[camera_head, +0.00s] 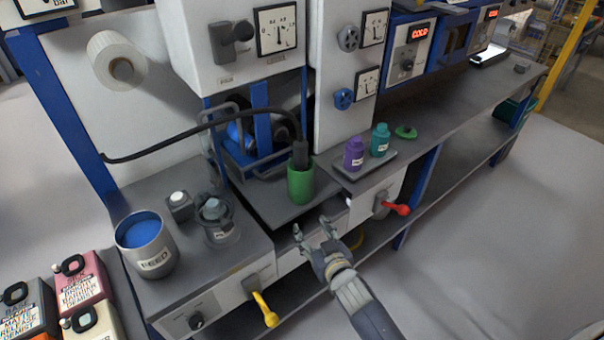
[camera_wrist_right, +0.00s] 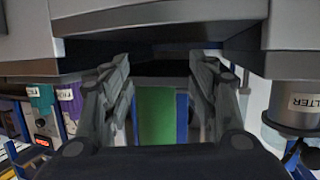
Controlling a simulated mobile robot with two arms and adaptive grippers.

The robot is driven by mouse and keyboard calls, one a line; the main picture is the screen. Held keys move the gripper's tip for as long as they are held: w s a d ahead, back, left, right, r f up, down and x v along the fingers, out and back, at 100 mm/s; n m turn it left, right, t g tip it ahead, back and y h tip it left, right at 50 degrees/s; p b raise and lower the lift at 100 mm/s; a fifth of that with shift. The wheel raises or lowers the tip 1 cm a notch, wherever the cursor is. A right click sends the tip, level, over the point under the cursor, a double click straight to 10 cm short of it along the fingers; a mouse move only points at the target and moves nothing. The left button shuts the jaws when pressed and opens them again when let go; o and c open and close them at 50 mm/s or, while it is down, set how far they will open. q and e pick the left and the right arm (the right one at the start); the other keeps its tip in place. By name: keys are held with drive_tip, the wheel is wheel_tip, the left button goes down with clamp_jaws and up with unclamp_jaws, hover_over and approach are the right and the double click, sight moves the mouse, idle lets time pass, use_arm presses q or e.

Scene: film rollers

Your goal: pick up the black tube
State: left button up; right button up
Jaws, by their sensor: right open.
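A black tube (camera_head: 300,154) stands upright in a green cup (camera_head: 300,185) on the low middle part of the bench. Its lower part is hidden inside the cup. My right gripper (camera_head: 312,229) is open and empty, in front of and below the cup at the bench's front edge, apart from both. In the right wrist view, a green surface, seemingly the cup (camera_wrist_right: 162,118), shows beyond and between the open fingers (camera_wrist_right: 161,85). I cannot make out the black tube there. My left gripper is not in view.
A thin black hose (camera_head: 200,126) arches across the bench toward the tube. A tray (camera_head: 343,172) with a purple bottle (camera_head: 354,153) and a teal bottle (camera_head: 380,140) is right of the cup. Red (camera_head: 399,209) and yellow (camera_head: 266,311) handles stick out in front.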

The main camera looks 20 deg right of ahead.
sight(303, 159)
wheel_tip(303, 159, up, 18)
drive_tip(key=w+f+t+p, duration=0.1)
drive_tip(key=w+t+p, duration=0.1)
drive_tip(key=t, duration=0.1)
drive_tip(key=shift+m, duration=0.3)
drive_tip(key=w, duration=0.4)
drive_tip(key=shift+w+d+r, duration=0.1)
drive_tip(key=shift+w+r, duration=0.05)
drive_tip(key=shift+r, duration=0.05)
drive_tip(key=shift+w+d+f+p, duration=0.15)
drive_tip(key=shift+w+p, duration=0.3)
drive_tip(key=shift+w, duration=1.05)
drive_tip(key=shift+w+a+f+p, duration=0.1)
drive_tip(key=shift+w+p, duration=0.3)
drive_tip(key=shift+w, duration=1.05)
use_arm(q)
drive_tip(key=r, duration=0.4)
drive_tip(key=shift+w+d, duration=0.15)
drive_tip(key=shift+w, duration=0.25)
use_arm(e)
drive_tip(key=c, duration=1.2)
drive_tip(key=shift+r, duration=0.15)
